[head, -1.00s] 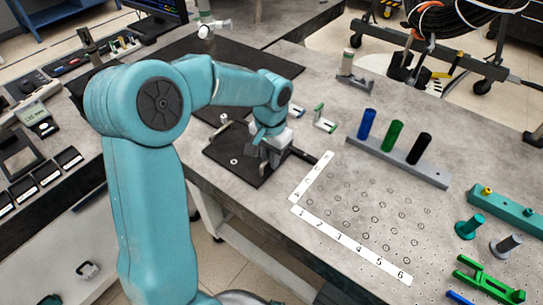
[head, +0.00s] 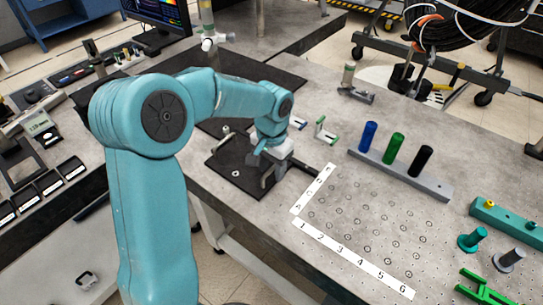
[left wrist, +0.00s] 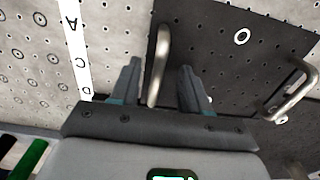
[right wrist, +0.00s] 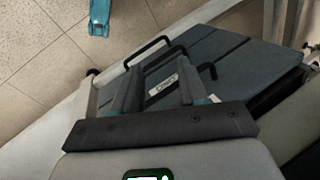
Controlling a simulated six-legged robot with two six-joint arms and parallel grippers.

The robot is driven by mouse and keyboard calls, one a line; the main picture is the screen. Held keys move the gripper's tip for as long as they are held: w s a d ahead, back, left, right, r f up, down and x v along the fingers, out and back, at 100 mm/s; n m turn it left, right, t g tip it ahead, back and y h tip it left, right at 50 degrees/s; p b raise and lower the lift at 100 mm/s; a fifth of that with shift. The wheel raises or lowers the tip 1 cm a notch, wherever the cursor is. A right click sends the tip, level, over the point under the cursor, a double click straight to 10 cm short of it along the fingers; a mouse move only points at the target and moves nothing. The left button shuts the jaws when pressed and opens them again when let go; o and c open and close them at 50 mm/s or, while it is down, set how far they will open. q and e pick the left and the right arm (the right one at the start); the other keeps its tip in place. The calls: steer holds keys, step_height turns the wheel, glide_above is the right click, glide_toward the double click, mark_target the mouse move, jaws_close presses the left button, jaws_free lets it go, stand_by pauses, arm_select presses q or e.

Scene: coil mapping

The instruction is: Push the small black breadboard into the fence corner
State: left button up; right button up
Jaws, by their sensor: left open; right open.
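The small black breadboard (head: 228,178) lies flat on the grey perforated bench, left of the white lettered strip. In the left wrist view it is a dark perforated plate (left wrist: 222,75) with a silver bar handle (left wrist: 160,62) and a second one at the right. My left gripper (head: 272,168) is low over the board's right part. Its open fingers (left wrist: 160,85) stand on either side of the near handle; contact is not clear. I cannot make out the fence corner for certain. My right gripper (right wrist: 155,90) is open and empty, away from the board.
A larger black plate (head: 285,80) lies behind the breadboard. A grey rail (head: 432,188) with blue, green and black posts stands to the right. White numbered strips (head: 352,258) border marked holes. The bench's front edge is close to the board.

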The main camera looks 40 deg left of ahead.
arm_select(q)
step_height(320, 180, up, 16)
steer(key=p, duration=0.2)
steer(key=shift+a, duration=0.15)
